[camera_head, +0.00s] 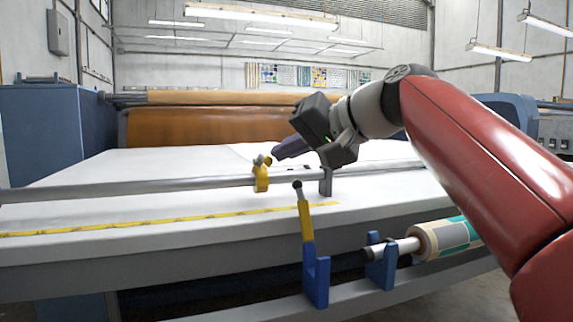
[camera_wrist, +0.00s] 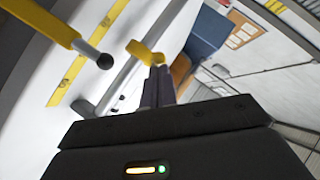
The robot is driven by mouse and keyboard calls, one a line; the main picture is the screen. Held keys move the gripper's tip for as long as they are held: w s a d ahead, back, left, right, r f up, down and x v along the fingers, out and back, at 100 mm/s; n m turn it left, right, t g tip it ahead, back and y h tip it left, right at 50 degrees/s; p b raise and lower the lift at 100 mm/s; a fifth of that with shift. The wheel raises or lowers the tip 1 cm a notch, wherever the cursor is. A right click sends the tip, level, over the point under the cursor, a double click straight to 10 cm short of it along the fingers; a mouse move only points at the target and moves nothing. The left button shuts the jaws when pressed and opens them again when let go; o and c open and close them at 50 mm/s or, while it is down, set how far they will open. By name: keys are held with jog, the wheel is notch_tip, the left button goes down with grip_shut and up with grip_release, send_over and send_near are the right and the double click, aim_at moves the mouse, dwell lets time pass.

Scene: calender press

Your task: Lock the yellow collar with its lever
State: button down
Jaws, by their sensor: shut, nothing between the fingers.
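The yellow collar (camera_head: 261,179) sits around the long grey bar, left of an upright grey bracket. A short yellow lever with a darker end (camera_head: 263,160) stands up at its top. In the wrist view the yellow collar piece (camera_wrist: 146,53) shows just beyond my fingertips. My gripper (camera_head: 277,156) is shut and empty, its dark purple fingers pointing left and down beside the lever end. In the wrist view the fingers (camera_wrist: 157,70) lie together. They overlap the yellow part there; I cannot tell whether they touch it.
A taller yellow lever with a black knob (camera_head: 306,220) rises from a blue bracket (camera_head: 316,280) at the table's front. A roll (camera_head: 440,240) lies in a blue cradle to its right. A yellow measuring tape (camera_head: 150,224) runs along the white table. The table behind the bar is clear.

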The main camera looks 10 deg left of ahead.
jog(key=shift+s+d+f+n+t+y+b, duration=0.15)
jog(key=shift+f+n+t+y+b, duration=0.4)
jog(key=shift+b, duration=1.2)
jog(key=shift+s+a+f+m+t+y+b, duration=0.2)
jog(key=shift+f+b, duration=0.65)
jog(key=shift+b, duration=0.85)
jog(key=shift+d+n+y+b, duration=0.25)
jog(key=shift+y+b, duration=0.1)
jog(key=shift+b, duration=0.5)
jog(key=shift+r, duration=0.15)
